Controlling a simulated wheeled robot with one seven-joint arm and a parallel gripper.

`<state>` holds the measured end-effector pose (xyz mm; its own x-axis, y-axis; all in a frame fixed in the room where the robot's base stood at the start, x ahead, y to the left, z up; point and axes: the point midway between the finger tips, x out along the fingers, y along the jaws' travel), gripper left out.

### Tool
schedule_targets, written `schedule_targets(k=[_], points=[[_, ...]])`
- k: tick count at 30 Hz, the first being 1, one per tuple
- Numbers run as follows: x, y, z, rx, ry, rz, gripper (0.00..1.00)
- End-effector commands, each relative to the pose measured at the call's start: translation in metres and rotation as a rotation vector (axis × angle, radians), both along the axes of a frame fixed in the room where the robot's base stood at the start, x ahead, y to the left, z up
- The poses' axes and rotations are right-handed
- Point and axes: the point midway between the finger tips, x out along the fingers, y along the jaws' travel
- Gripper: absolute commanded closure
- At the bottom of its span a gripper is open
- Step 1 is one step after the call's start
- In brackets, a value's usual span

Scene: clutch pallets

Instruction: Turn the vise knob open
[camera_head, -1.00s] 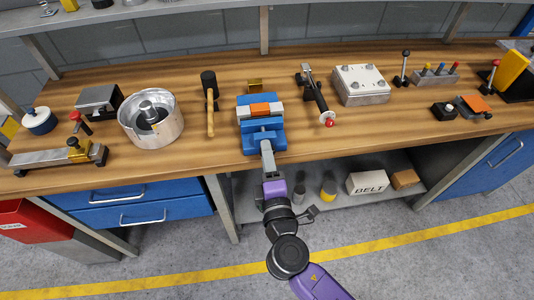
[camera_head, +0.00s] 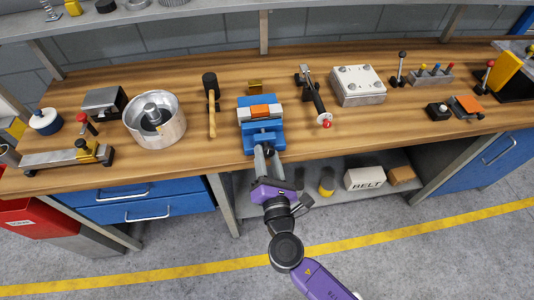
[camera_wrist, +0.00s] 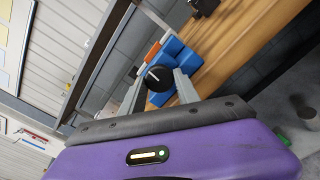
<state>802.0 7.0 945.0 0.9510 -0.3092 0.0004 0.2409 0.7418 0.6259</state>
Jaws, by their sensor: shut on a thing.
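The blue vise (camera_head: 262,126) stands at the front edge of the wooden bench, with an orange and white piece (camera_head: 261,111) between its jaws. In the wrist view the vise (camera_wrist: 178,52) lies beyond my fingers, and its round black knob (camera_wrist: 157,78) with a white pointer line faces the camera. My gripper (camera_head: 266,152) reaches the front of the vise from below. In the wrist view my gripper (camera_wrist: 158,82) has one finger on each side of the knob and is shut on it. In the head view the knob is hidden by the fingers.
A hammer (camera_head: 211,103) lies left of the vise, and a toggle clamp with a red tip (camera_head: 313,96) stands to its right. A metal pot (camera_head: 155,120) is farther left. Below the bench are blue drawers (camera_head: 128,201) and a shelf with a BELT box (camera_head: 364,179).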

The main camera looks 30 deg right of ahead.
Motion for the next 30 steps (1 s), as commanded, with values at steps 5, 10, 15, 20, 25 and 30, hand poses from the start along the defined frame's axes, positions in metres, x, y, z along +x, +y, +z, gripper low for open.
schedule_targets(k=[5, 10, 15, 20, 25, 30], points=[[-0.0004, 0.0010, -0.0010, -0.074, 0.027, 0.002, 1.00], [-0.0006, 0.0009, -0.0016, -0.112, 0.039, 0.003, 1.00], [-0.0006, 0.0008, -0.0021, -0.127, 0.044, 0.003, 1.00], [-0.0006, 0.0008, -0.0023, -0.128, 0.044, 0.003, 1.00], [-0.0006, 0.0008, -0.0023, -0.128, 0.044, 0.003, 1.00], [-0.0005, 0.0004, -0.0017, -0.127, 0.044, 0.002, 0.42]])
